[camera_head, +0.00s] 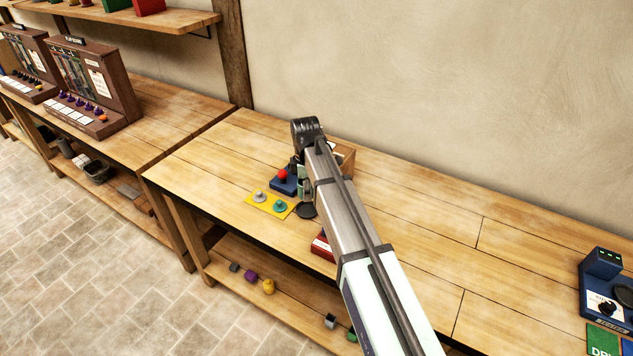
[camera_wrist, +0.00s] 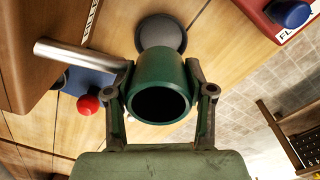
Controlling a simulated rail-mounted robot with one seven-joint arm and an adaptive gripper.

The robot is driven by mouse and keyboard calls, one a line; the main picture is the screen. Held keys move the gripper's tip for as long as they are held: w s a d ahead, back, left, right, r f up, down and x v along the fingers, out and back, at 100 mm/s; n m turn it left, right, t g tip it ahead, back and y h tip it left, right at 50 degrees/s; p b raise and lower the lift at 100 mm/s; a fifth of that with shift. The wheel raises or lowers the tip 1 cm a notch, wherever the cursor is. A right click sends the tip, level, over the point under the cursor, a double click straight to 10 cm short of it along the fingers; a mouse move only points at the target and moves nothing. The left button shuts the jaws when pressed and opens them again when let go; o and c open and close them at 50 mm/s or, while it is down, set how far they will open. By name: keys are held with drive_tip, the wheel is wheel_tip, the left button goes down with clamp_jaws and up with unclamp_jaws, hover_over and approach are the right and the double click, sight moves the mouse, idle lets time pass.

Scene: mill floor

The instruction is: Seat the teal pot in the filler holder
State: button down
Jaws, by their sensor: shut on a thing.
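In the wrist view my gripper (camera_wrist: 160,112) is shut on the teal pot (camera_wrist: 150,73), one finger on each side. The pot is dark green-teal and its open mouth faces the camera. A dark grey round piece (camera_wrist: 160,33) shows just beyond the pot; it may be the filler holder. I cannot tell whether the pot touches it. In the head view a dark round disc (camera_head: 306,210) lies on the bench beside my arm. My arm hides most of the gripper and pot there.
A metal tube (camera_wrist: 80,55) juts close to the left finger. A red ball knob (camera_wrist: 88,104) stands on a blue base. A yellow plate (camera_head: 268,204) with grey and teal knobs lies left of the disc. A red box (camera_head: 322,246) is nearby.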

drive_tip(key=shift+f+n, duration=0.15)
drive_tip(key=shift+n, duration=0.15)
drive_tip(key=shift+f+b, duration=1.65)
drive_tip(key=shift+f, duration=1.15)
drive_tip(key=shift+f, duration=0.2)
drive_tip(key=shift+r+p, duration=0.7)
drive_tip(key=shift+r, duration=0.15)
drive_tip(key=shift+f, duration=0.85)
idle(1.2)
drive_tip(key=shift+r+p, duration=0.4)
drive_tip(key=shift+r, duration=0.4)
idle(1.0)
